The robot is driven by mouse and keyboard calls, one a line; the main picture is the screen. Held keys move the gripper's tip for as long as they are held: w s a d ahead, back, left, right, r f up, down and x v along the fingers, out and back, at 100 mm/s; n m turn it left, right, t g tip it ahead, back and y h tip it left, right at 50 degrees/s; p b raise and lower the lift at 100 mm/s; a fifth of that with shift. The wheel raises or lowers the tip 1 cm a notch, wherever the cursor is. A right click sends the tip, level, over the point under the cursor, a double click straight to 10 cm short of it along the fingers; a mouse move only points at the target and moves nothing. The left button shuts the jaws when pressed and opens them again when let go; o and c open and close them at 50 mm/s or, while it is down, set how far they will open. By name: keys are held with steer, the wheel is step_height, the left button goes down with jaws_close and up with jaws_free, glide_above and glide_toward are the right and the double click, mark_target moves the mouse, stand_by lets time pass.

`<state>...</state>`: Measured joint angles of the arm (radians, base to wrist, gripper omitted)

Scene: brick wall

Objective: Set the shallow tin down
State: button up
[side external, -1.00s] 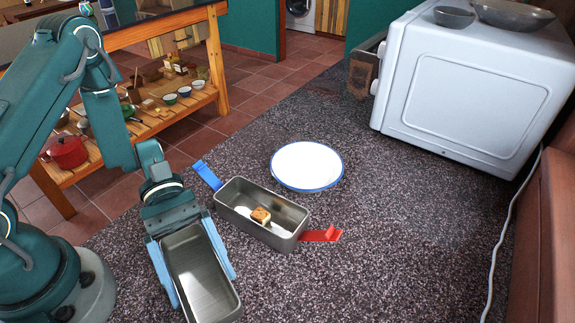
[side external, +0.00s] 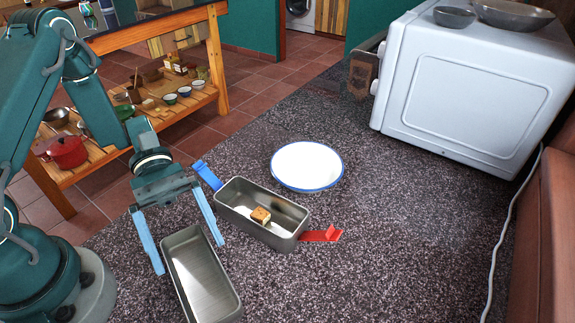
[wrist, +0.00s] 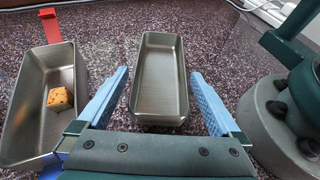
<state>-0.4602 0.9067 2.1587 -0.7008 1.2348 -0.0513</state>
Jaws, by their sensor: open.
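The shallow tin (side external: 203,275) is an empty grey metal loaf tin without handles. It rests upright on the speckled counter at the lower left of the side view, and it shows in the middle of the wrist view (wrist: 160,80). My gripper (side external: 189,257) is open, its blue fingers apart at the tin's near-robot end. In the wrist view the fingers (wrist: 159,73) stand on either side of the tin with gaps, holding nothing.
A second metal tin (side external: 232,195) with a blue and a red tab stands close beside it, with a small brown-and-cream cube (side external: 261,215) inside. A white blue-rimmed plate (side external: 307,165) lies behind. A white appliance (side external: 465,85) stands at the back right.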

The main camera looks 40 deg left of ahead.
steer(key=v, duration=0.6)
steer(key=shift+w+a+r, duration=0.1)
steer(key=shift+a+r, duration=0.05)
steer(key=shift+a, duration=0.2)
steer(key=shift+r+m+y, duration=0.4)
steer(key=shift+m+y, duration=0.1)
steer(key=shift+y, duration=0.1)
steer(key=s+r+m+t+y, duration=0.3)
steer(key=r+m+t+y, duration=0.6)
steer(key=m+t+y, duration=0.1)
steer(key=shift+s+d+r+m+t+y, duration=0.2)
steer(key=shift+r+m+t+y, duration=0.3)
steer(key=shift+m, duration=0.7)
